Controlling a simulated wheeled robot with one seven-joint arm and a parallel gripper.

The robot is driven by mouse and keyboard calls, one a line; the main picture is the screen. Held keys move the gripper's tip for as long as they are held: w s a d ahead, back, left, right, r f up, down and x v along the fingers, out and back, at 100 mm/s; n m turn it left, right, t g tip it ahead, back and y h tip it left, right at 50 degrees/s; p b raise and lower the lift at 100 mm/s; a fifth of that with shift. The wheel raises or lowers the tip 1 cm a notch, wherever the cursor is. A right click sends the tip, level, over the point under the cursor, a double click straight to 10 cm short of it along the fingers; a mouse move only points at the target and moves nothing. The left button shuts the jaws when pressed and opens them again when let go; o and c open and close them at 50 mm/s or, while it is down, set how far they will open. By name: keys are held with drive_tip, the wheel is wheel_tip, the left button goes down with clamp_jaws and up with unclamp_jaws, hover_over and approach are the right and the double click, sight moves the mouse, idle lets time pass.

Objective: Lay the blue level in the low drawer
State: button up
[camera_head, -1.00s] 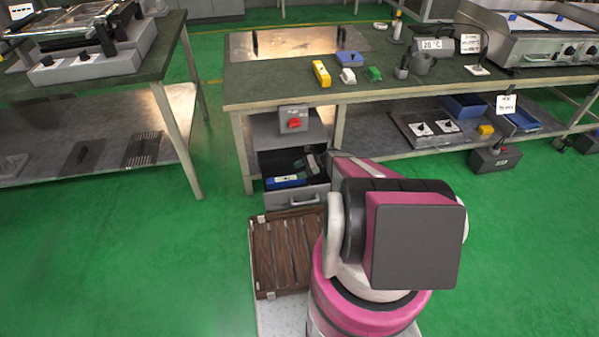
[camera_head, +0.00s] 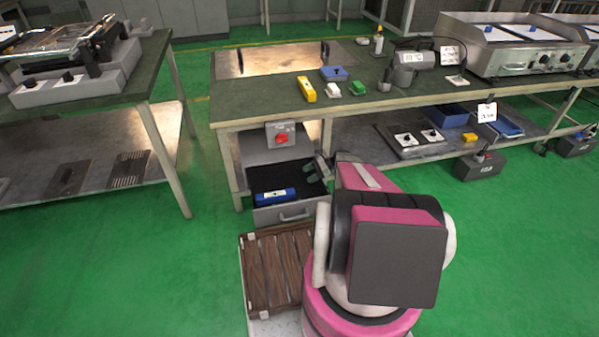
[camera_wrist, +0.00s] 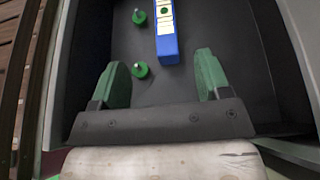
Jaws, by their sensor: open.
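The blue level (camera_head: 275,196) lies in the open low drawer (camera_head: 290,214) under the workbench, near the drawer's front left. In the wrist view the level (camera_wrist: 167,44) rests on the dark drawer floor (camera_wrist: 222,30), with a pale strip along its top and its far end cut off by the frame. My gripper (camera_head: 322,170) is at the drawer's right side in the head view. In the wrist view its green fingers (camera_wrist: 161,72) are spread wide with nothing between them, and the level lies beyond them.
Two small green round pieces (camera_wrist: 139,70) show left of the level in the wrist view. A red switch (camera_head: 281,137) is above the drawer. A wooden slatted top (camera_head: 275,268) is in front of it. Several tools, including a yellow one (camera_head: 306,89), lie on the bench.

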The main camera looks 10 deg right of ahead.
drive_tip(key=s+a+r+n+h, duration=0.6)
drive_tip(key=s+r+n, duration=0.2)
drive_tip(key=s+r, duration=0.2)
drive_tip(key=s+a+r+n+h, duration=0.5)
drive_tip(key=s+r+n+h, duration=0.2)
drive_tip(key=r, duration=0.7)
drive_tip(key=s+n, duration=0.2)
drive_tip(key=shift+s+a+n, duration=0.3)
drive_tip(key=shift+s+a, duration=0.05)
